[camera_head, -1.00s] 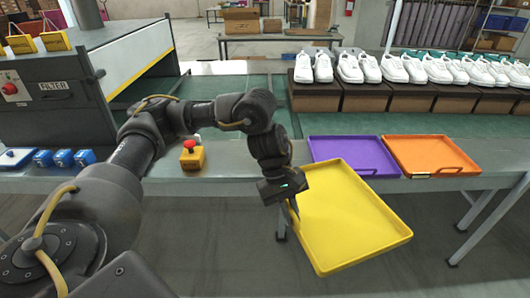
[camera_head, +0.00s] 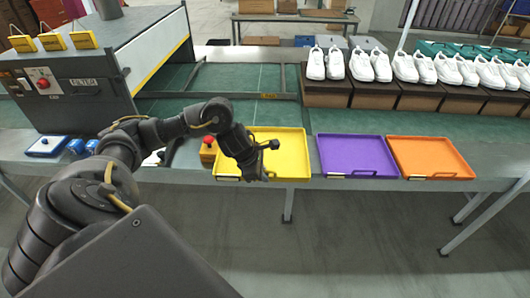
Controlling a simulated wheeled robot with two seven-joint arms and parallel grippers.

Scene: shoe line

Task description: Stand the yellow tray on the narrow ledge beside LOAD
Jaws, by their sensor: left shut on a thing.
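The yellow tray (camera_head: 286,150) lies flat, or nearly so, over the narrow grey ledge at the front of the line, just left of the purple tray. Its near rim reaches the ledge's front edge; I cannot tell whether it rests fully on the ledge. My left gripper (camera_head: 264,177) is at the tray's near side and is shut on its rim; my wrist hides part of the tray and the fingertips. My right gripper is not in view.
The purple tray (camera_head: 356,155) and orange tray (camera_head: 430,157) lie to the right on the ledge. A red-topped stop button (camera_head: 208,150) stands close to the yellow tray's left side. White shoes (camera_head: 404,67) on brown boxes line the green belt behind. The filter machine (camera_head: 75,80) stands at left.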

